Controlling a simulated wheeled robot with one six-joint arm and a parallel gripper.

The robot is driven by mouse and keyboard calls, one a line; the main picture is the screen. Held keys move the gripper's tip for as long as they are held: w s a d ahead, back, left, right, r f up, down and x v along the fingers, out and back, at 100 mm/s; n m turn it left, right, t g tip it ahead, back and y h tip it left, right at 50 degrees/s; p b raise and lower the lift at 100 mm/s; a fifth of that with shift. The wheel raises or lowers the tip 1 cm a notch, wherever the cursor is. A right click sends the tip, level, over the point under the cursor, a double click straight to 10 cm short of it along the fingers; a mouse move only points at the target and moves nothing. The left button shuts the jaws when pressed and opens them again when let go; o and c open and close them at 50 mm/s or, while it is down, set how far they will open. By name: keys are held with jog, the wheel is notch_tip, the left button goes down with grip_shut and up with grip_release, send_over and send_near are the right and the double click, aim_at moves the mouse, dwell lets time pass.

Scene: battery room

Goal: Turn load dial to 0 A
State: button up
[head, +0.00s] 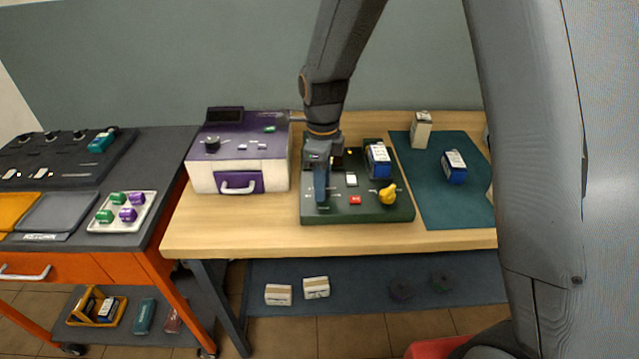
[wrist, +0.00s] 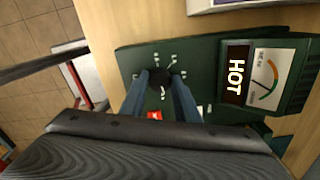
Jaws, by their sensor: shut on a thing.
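The green load tester (head: 345,215) stands on the wooden bench, and my gripper (head: 321,197) reaches down over its left part. In the wrist view, the black load dial (wrist: 158,76) sits between the two fingers of my gripper (wrist: 160,85), which are shut on it. Small white scale marks ring the dial, too small to read. In the head view my gripper hides the dial. The tester's display (wrist: 236,74) reads HOT, beside a gauge (wrist: 268,78) with a coloured arc. A red button (head: 355,200) is right of my gripper; it also shows in the wrist view (wrist: 154,115).
A blue-and-white battery (head: 378,161) and a yellow knob (head: 388,194) are on the tester's right side. A purple-and-white box (head: 240,160) stands to the left. A teal mat (head: 420,195) with another battery (head: 455,167) and a carton (head: 421,130) lies to the right.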

jog(key=n, duration=0.2)
jog(key=n+p, duration=0.1)
jog(key=n, duration=0.1)
jog(key=shift+s+d, duration=0.1)
jog(key=shift+d, duration=0.1)
jog(key=n, duration=0.4)
jog(key=shift+n+p, duration=0.4)
jog(key=n, duration=0.9)
jog(key=shift+p, duration=0.35)
jog(key=n, duration=0.4)
jog(key=shift+n, duration=0.3)
jog(key=n, duration=0.8)
jog(key=shift+n, duration=0.4)
jog(key=shift+a+n, duration=0.1)
jog(key=shift+n, duration=1.6)
